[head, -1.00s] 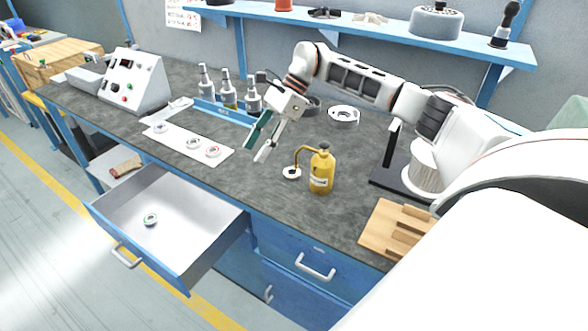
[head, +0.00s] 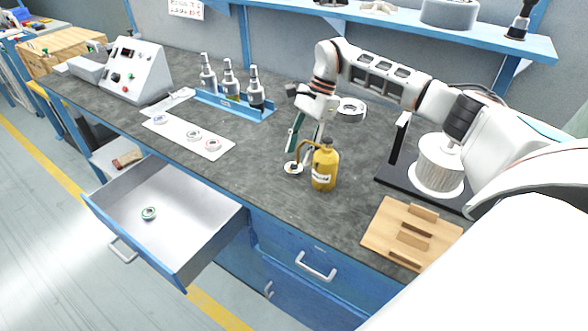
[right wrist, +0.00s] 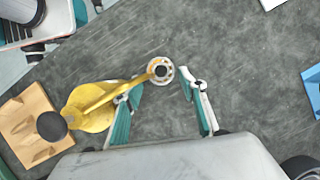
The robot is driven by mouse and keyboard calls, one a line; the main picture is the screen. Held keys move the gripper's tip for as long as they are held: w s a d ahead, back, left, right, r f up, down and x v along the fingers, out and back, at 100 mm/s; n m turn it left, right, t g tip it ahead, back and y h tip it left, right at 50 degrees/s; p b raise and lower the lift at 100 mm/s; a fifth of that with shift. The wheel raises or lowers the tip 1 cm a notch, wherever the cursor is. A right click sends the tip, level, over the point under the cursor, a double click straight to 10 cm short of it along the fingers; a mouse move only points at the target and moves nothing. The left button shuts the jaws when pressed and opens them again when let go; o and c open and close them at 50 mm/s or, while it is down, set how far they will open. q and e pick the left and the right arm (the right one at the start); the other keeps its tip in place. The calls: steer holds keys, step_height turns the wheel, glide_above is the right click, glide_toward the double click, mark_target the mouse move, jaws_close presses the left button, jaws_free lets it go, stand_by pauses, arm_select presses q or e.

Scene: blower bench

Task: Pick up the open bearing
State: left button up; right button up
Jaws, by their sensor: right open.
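A bearing with its balls showing, the open bearing (head: 293,168), lies on the dark bench top beside the yellow oil can (head: 324,168). In the right wrist view the open bearing (right wrist: 161,70) is a pale ring with a dark hole, and the tip of the can's spout reaches over its left edge. My right gripper (head: 302,156) is open above the bench, close to the bearing and the can. In the right wrist view its spread fingertips (right wrist: 160,87) lie either side of the bearing's near side, with nothing between them gripped. My left gripper is not in view.
Several bearings sit on a white mat (head: 172,131) to the left. Another bearing (head: 149,213) lies in the open drawer (head: 190,240). Bench left of the bearing is clear.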

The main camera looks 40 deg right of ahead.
mark_target(296, 169)
steer(key=x, duration=0.3)
steer(key=shift+a+f, duration=0.1)
steer(key=shift+f, duration=0.2)
steer(key=c, duration=0.9)
steer(key=shift+c, duration=0.2)
steer(key=shift+r, duration=0.1)
